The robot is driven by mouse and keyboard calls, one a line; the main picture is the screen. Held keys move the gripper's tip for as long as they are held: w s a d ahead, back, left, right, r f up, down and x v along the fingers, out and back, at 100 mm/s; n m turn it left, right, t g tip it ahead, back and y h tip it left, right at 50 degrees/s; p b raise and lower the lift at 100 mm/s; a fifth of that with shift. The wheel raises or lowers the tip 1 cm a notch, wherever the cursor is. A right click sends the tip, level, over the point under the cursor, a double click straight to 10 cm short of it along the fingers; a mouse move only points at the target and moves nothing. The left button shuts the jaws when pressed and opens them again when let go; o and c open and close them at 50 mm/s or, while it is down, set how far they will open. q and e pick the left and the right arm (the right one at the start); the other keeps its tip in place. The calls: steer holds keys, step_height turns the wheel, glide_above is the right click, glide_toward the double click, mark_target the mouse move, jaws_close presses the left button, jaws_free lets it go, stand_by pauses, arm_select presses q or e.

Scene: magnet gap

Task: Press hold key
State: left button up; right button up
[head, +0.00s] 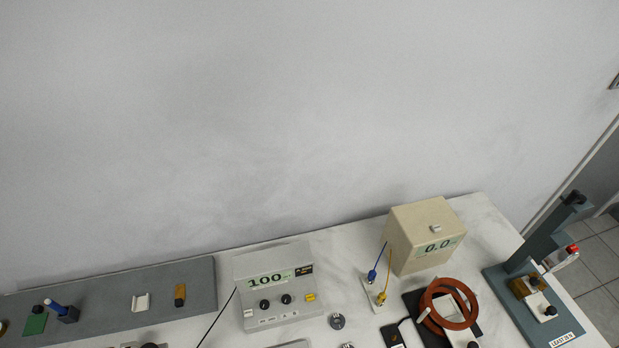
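A light grey console (275,290) stands on the bench with a display (268,281) reading 100. Its front has two dark knobs, a yellow key (310,297) and a small white key (249,313); their labels are too small to read, so I cannot tell which is the hold key. A beige box (427,225) to its right has a display (438,246) reading 0.0 and a pale knob on top. Neither of my grippers is in view.
Blue and yellow probes (382,299) stand in a white holder. A red-brown coil (449,304) sits to the right, near a blue-grey stand (540,250). A grey board (100,305) with small parts lies left. A black cable runs beside the console.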

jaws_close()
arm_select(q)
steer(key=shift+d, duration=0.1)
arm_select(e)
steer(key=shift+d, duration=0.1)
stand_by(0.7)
